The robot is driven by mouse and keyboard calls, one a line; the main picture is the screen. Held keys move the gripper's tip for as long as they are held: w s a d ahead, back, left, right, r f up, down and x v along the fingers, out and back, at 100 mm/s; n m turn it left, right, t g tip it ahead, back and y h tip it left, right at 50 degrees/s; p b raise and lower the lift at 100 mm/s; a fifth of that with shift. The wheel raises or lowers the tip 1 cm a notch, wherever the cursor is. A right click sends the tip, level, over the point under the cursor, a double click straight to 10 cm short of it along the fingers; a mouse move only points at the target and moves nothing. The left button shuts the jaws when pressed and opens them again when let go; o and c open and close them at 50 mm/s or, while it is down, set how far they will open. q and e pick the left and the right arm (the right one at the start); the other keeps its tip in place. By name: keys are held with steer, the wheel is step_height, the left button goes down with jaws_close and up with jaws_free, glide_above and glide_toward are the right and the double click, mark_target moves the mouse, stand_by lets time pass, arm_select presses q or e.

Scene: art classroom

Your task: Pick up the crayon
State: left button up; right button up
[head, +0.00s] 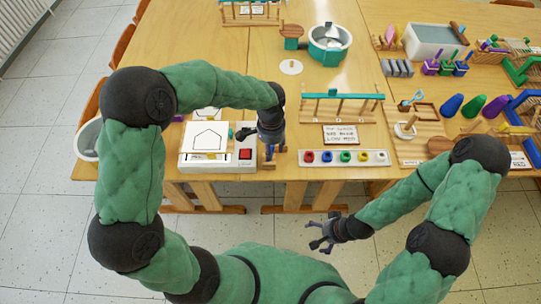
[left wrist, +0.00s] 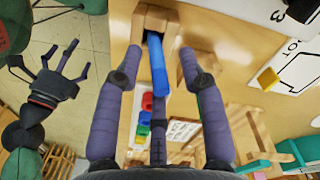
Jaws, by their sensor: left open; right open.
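A blue crayon (left wrist: 157,65) shows in the left wrist view, with its far end at a small wooden holder (left wrist: 155,20). My left gripper (left wrist: 162,58) is open, with fingers on both sides of the crayon and a third finger below it in the picture. I cannot tell whether any finger touches it. In the head view my left gripper (head: 272,150) is at the table's front edge, right of the white drawing board (head: 190,161), and largely hides the crayon. My right gripper (head: 326,234) is open and empty in front of the table; it also shows in the left wrist view (left wrist: 62,62).
A white strip with several coloured cups (head: 345,158) lies to the right along the table's front edge. Behind it stand a sign (head: 340,135) and a wooden rack (head: 343,97). A red button (head: 245,154) is just left of my left gripper. The table middle is fairly clear.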

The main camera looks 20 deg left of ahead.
arm_select(q)
steer(key=c, duration=0.8)
steer(key=shift+w+r, duration=0.1)
steer(key=shift+r, duration=0.5)
jaws_close()
step_height(320, 180, up, 9)
steer(key=p, duration=0.4)
steer(key=shift+f, duration=0.1)
